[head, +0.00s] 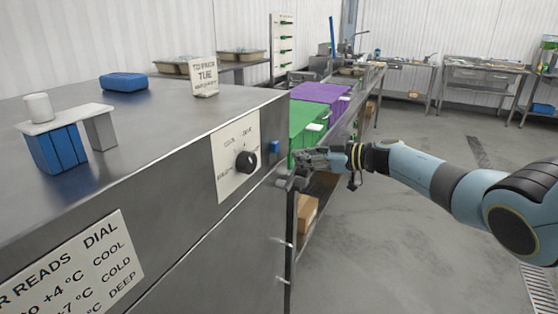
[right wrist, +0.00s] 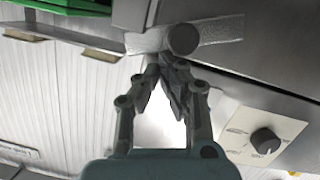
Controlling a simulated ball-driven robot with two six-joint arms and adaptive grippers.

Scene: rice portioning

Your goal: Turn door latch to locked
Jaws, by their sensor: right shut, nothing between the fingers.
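The steel cabinet (head: 236,215) fills the left of the head view. Its metal door latch (head: 284,182) sits at the right edge of the front, partly hidden by my right gripper. In the right wrist view the latch shows as a flat bar (right wrist: 220,30) with a round dark knob (right wrist: 183,39). My right gripper (head: 297,164) is at the latch, its fingers shut and empty. In the right wrist view the fingertips (right wrist: 165,62) meet just beside the knob; I cannot tell whether they touch it. My left gripper is not in view.
A black dial (head: 246,161) on a white plate and a small blue block (head: 275,147) are on the cabinet front near the latch. Green (head: 308,118) and purple (head: 322,93) boxes stand on a bench behind my gripper. The floor at right is open.

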